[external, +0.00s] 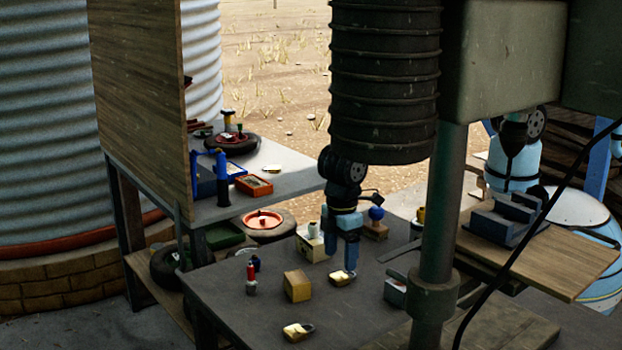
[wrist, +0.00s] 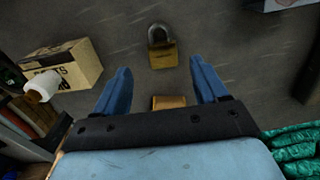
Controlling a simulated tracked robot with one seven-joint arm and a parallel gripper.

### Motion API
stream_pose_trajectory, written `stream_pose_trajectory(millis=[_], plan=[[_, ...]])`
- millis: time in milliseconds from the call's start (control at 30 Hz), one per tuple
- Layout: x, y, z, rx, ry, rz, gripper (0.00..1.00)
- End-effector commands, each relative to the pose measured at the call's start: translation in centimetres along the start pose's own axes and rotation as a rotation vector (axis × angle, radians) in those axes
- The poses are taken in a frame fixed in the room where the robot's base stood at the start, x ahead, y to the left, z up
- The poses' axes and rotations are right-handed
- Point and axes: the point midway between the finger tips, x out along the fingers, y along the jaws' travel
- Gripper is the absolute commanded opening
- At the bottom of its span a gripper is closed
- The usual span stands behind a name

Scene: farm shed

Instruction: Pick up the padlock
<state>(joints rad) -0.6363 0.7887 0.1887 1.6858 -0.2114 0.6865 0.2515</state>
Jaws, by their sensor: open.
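In the external view, a brass padlock (external: 342,278) lies on the dark workbench directly below my gripper (external: 345,265). A second brass padlock (external: 297,332) lies nearer the bench's front edge. My gripper points down with its blue fingers close above the first padlock. In the wrist view, a padlock (wrist: 163,55) with a dark shackle lies flat beyond the fingertips. The gripper (wrist: 160,80) is open, its fingers spread apart with nothing held. A brass-coloured block (wrist: 168,102) shows between the finger bases, partly hidden by the gripper; I cannot tell what it is.
A yellowish box (external: 297,286) and a red-topped bottle (external: 251,279) stand left of the gripper. A pale box (external: 312,247) stands behind, and a blue ball (external: 376,213) sits on a block at right. Bare bench lies around the padlocks.

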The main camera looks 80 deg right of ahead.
Motion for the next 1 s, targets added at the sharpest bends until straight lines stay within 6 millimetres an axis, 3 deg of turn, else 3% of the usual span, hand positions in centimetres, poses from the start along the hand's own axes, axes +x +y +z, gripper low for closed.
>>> stream_pose_trajectory(millis=[333,633,1000], plan=[[4.3,-0.4,-0.1,0.0,-0.003,0.0,0.72],[4.8,-0.4,-0.2,0.0,0.0,0.0,0.71],[4.8,-0.4,-0.1,0.0,0.0,0.0,0.36]])
